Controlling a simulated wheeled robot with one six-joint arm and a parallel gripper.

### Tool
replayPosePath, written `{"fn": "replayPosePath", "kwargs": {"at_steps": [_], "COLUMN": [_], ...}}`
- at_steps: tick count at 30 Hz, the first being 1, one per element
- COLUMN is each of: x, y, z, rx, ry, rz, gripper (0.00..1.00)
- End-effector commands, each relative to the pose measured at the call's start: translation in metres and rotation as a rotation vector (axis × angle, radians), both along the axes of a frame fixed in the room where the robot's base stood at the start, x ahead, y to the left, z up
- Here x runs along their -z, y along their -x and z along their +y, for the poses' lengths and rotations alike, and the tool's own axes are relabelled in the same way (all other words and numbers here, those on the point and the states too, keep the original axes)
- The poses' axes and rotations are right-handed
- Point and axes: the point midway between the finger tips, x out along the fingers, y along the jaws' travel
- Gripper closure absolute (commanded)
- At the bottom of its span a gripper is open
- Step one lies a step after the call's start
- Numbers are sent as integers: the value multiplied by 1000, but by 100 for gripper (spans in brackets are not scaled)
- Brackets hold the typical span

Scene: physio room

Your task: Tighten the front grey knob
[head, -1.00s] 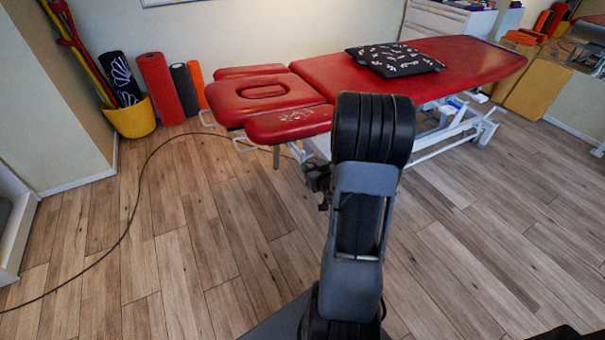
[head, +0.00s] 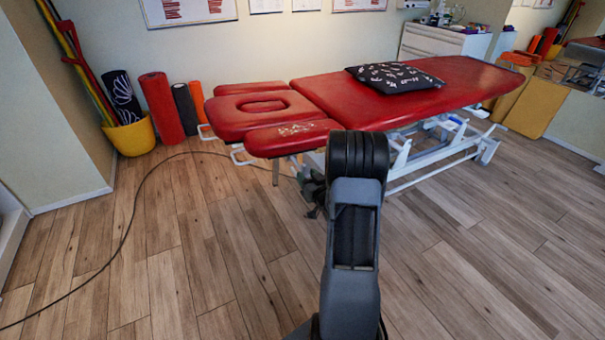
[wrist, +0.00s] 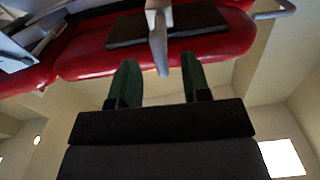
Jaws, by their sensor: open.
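In the wrist view my gripper (wrist: 158,80) is open, with two dark green fingers apart and nothing between them in contact that I can make out. A pale grey tapered post (wrist: 158,40) hangs from a dark plate (wrist: 195,22) under the red table section, lined up with the gap between the fingers. I cannot tell whether this post carries the front grey knob; no knob shows clearly. In the head view the red treatment table (head: 440,95) stands ahead, with a thin leg (head: 275,172) under its near armrest. My arm hides part of the table's underside.
White frame bars (head: 425,150) stand under the table. A black cushion (head: 395,78) lies on top. A yellow bucket (head: 131,136) and upright rolls (head: 162,108) stand by the left wall. A black cable (head: 130,215) crosses the wooden floor, otherwise clear at left and right.

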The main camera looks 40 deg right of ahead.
Motion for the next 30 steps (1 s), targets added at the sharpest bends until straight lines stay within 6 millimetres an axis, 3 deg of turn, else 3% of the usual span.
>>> {"fn": "replayPosePath", "kwargs": {"at_steps": [9,20,30], "x": [0,0,0], "y": [-30,-33,-33], "z": [-4,-4,-4], "rx": [0,0,0], "ry": [0,-1,-1], "rz": [0,0,0], "gripper": [57,57,87]}}
